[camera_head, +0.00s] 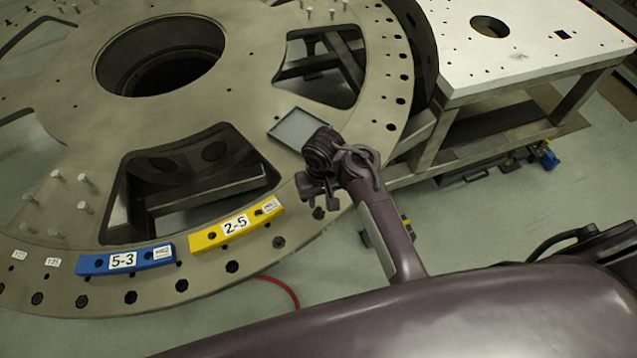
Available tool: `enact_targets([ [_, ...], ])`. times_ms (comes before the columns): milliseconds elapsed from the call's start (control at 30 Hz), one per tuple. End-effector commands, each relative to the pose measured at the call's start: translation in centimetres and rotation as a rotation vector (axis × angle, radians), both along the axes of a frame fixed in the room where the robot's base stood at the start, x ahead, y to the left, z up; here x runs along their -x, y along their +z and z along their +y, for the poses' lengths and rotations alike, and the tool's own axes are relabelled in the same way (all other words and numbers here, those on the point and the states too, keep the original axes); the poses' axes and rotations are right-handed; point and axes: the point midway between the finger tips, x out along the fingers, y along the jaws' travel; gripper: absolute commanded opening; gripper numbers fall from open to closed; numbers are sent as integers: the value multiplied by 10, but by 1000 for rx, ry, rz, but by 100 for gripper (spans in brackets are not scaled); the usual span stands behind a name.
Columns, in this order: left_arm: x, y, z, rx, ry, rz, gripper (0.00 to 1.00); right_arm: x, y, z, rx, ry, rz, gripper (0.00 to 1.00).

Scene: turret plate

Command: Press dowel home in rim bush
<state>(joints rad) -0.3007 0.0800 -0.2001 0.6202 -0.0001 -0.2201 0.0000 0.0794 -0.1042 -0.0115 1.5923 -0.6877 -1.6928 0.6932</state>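The big round turret plate (250,75) fills the left and middle of the view, with a row of dark holes along its rim. My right gripper (319,192) is over the rim at the plate's right front, beside a small grey tray. A dark round bush or hole (319,213) shows in the rim just below the gripper. I cannot make out a dowel in or under the gripper; the fingertips are small and dark, and the wrist covers part of them. My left gripper is not in view.
The shallow grey tray (272,131) lies on the plate. A blue block (90,265) marked 5-3 and a yellow block (204,240) marked 2-5 lie near the rim. Several pins (84,178) stand at left. A white-topped table (540,60) stands at right.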

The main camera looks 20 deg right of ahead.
Motion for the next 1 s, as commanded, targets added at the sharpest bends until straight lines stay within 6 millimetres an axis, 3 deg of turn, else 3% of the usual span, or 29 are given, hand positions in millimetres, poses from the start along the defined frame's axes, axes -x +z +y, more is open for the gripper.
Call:
enact_targets([
  [100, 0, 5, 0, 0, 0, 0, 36, -10, 18, 1, 21, -8, 6, 29],
  [233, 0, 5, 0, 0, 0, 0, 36, -11, 15, 1, 29, -10, 9, 29],
  [667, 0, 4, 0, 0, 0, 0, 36, -11, -32, 0, 29, -9, 9, 29],
  [800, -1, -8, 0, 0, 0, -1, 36, -11, -49, 1, 26, -10, 8, 29],
  [1000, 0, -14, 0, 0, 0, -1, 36, -11, -60, 1, 27, -10, 8, 29],
])
